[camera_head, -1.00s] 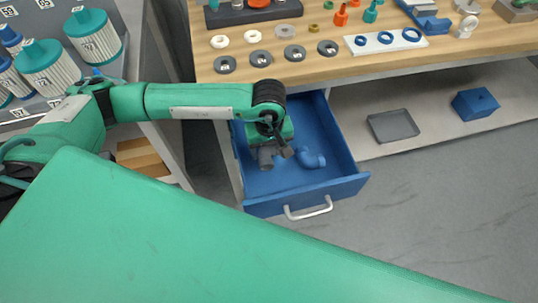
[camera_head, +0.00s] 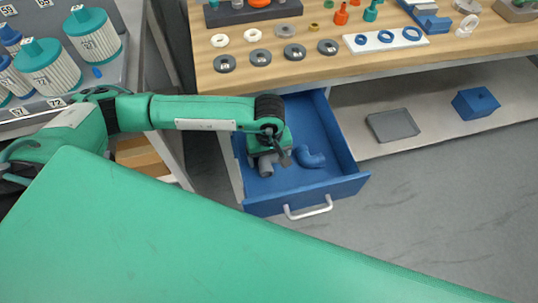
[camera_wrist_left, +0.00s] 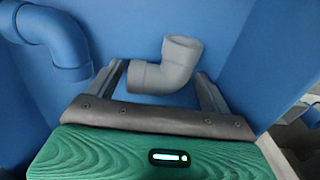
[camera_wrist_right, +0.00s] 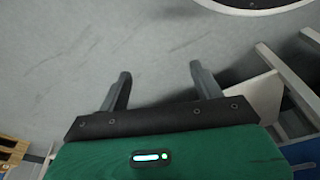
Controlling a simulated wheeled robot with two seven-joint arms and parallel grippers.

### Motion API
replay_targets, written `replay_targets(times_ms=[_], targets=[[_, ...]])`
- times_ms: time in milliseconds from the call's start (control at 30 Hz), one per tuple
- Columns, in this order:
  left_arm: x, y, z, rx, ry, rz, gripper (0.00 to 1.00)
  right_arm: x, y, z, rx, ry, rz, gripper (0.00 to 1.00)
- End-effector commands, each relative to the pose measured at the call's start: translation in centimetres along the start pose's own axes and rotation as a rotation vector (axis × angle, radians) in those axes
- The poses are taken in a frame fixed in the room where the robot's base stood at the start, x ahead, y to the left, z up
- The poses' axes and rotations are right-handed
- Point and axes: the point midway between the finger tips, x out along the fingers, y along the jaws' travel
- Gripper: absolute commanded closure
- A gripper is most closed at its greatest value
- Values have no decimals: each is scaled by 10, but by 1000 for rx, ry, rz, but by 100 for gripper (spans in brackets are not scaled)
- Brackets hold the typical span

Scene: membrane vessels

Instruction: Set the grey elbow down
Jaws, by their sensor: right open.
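The grey elbow (camera_head: 266,168) is in the open blue drawer, partly hidden under my left gripper (camera_head: 262,157) in the head view. In the left wrist view the elbow (camera_wrist_left: 165,70) lies between and just beyond the fingertips of my left gripper (camera_wrist_left: 160,72), with one mouth turned up. Those fingers are spread, with a narrow gap visible at the elbow's left end; contact on the right is unclear. It appears to rest on the drawer floor. My right gripper (camera_wrist_right: 160,75) is open and empty above grey floor in the right wrist view.
A blue curved pipe (camera_head: 310,157) lies in the drawer (camera_head: 340,187) right of the elbow; it also shows in the left wrist view (camera_wrist_left: 55,40). The workbench (camera_head: 290,70) with rings stands behind. A grey tray (camera_head: 393,125) and blue box (camera_head: 475,103) sit on the lower shelf.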

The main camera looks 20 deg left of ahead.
Motion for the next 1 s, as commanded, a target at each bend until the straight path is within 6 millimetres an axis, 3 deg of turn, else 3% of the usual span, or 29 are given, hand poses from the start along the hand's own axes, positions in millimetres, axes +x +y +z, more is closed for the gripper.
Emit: replay_targets(times_ms=[433, 567, 800, 1000], targets=[[-5, 0, 0, 0, 0, 0, 15, 6, 0, 8, 0, -15, 0, 33], [-29, 1, -1, 2, 4, 4, 15, 14, 0, 15, 0, -29, 0, 33], [-83, 1, -1, 1, 3, 3, 15, -1, -1, 2, 1, -7, -1, 33], [-113, 0, -1, 1, 2, 1, 15, -7, -1, 0, 1, -9, -2, 33]])
